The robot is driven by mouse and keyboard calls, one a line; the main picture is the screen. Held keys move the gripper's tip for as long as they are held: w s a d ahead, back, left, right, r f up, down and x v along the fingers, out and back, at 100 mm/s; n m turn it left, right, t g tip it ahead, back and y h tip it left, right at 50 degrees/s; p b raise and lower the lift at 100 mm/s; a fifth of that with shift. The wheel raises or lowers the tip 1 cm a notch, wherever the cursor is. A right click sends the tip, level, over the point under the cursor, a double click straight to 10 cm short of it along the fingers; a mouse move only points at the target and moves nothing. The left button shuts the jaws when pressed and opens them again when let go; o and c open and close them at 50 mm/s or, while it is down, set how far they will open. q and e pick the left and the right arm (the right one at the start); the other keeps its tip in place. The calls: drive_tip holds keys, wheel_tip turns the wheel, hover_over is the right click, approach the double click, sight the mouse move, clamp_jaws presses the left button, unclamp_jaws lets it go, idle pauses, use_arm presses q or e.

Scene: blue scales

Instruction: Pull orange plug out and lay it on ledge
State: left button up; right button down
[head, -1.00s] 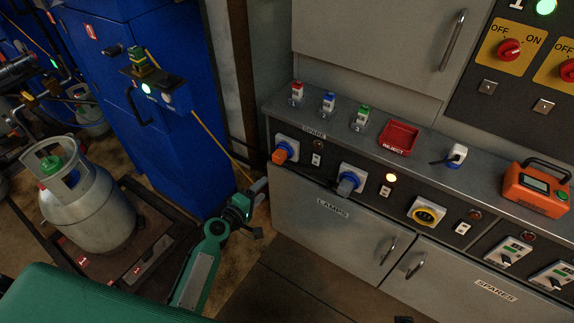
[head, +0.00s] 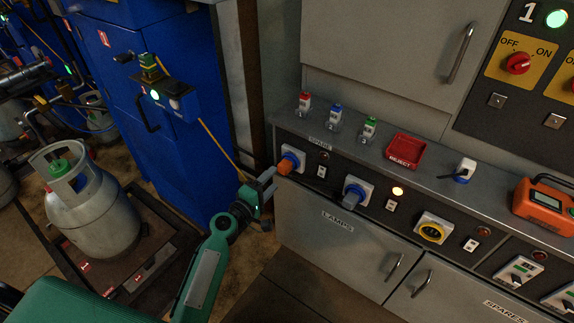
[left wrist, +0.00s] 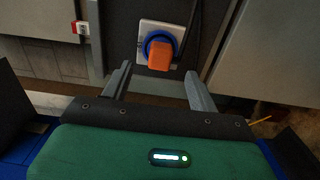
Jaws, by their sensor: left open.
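The orange plug (head: 287,165) sits in a blue-ringed socket on a white plate (head: 294,153) at the left end of the grey cabinet's panel. In the left wrist view the orange plug (left wrist: 160,57) lies just beyond the fingertips, roughly midway between them. My left gripper (head: 272,180) is open and empty, its fingers pointing at the plug and apart from it. Its two fingers (left wrist: 158,80) also show in the left wrist view. The ledge (head: 345,138) is the grey top above the sockets. My right gripper is not in view.
On the ledge stand small red (head: 304,103), blue (head: 334,114) and green (head: 369,127) plugs, a red REJECT tray (head: 404,150), a white plug (head: 464,170) and an orange meter (head: 541,204). A grey plug (head: 353,196) sits in the neighbouring socket. A gas cylinder (head: 92,215) stands at left.

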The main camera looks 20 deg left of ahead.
sight(281, 171)
use_arm(q)
drive_tip(key=x, duration=0.4)
drive_tip(key=shift+b+x, duration=0.35)
drive_tip(key=shift+x, duration=0.5)
drive_tip(key=shift+w+d, duration=0.15)
drive_tip(key=shift+w, duration=0.3)
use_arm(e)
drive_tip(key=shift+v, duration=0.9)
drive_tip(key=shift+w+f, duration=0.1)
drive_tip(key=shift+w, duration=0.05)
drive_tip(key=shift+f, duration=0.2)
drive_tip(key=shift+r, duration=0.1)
use_arm(q)
drive_tip(key=shift+b, duration=0.3)
